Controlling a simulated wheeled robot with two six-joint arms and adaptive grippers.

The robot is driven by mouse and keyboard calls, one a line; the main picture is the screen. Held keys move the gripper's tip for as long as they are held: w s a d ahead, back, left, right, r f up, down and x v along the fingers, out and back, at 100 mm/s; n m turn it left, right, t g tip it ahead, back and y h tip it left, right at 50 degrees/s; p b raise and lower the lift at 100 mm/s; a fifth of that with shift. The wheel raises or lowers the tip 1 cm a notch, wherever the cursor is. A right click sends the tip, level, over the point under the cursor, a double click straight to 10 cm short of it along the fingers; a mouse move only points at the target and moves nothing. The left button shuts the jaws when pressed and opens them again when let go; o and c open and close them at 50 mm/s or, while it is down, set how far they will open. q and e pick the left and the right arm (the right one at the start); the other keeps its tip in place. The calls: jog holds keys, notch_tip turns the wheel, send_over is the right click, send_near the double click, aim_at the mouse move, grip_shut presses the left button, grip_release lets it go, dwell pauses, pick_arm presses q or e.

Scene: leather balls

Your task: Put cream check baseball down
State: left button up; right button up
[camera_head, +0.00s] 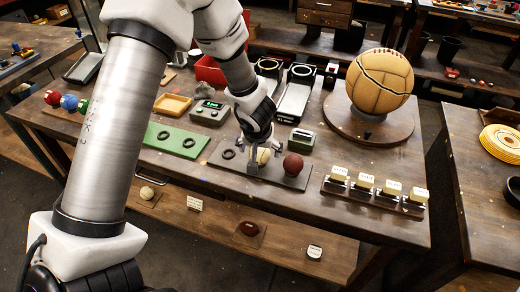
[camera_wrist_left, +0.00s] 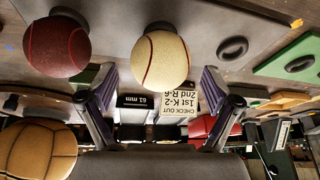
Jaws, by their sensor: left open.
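The cream check baseball (camera_head: 264,156) sits on the grey mat (camera_head: 225,169), beside a dark red ball (camera_head: 293,165). In the left wrist view the cream baseball (camera_wrist_left: 160,60) shows a red seam and rests at a dark ring. The dark red ball (camera_wrist_left: 57,46) is to its left there. My left gripper (camera_head: 262,163) is at the cream baseball. Its fingers (camera_wrist_left: 160,85) stand apart on either side of the ball, with gaps showing in the wrist view. My right gripper is in neither view.
A green mat (camera_head: 172,140) with two dark rings lies left of the grey mat. A large tan ball (camera_head: 380,80) on a round wooden stand is at the back right. Small labelled blocks (camera_head: 365,181) stand in a row at the right front. A grey device (camera_head: 301,140) is behind the dark red ball.

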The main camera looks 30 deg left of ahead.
pick_arm(q)
jog(key=p+v, duration=0.4)
jog(key=v, duration=0.6)
jog(key=shift+m+g+y, duration=0.6)
jog(key=shift+m+g, duration=0.3)
jog(key=s+f, duration=0.2)
jog(key=f, duration=0.1)
jog(key=s+f, duration=0.3)
jog(key=f, duration=0.1)
jog(key=s+a+f, duration=0.1)
jog(key=s+f, duration=0.1)
jog(key=f, duration=0.2)
jog(key=shift+s+f, duration=0.15)
jog(key=shift+s, duration=0.15)
jog(key=s+d+f+m+g+h, duration=0.1)
jog(key=s+d+f, duration=0.2)
jog(key=s+f, duration=0.3)
jog(key=s+d+f+m+g+h, duration=0.1)
jog(key=s+d+f+h, duration=0.1)
jog(key=s+d+f, duration=0.2)
jog(key=s+f, duration=0.3)
jog(key=s, duration=0.4)
jog(key=shift+d+f+m, duration=0.2)
jog(key=shift+d+m, duration=0.05)
jog(key=shift+m, duration=0.05)
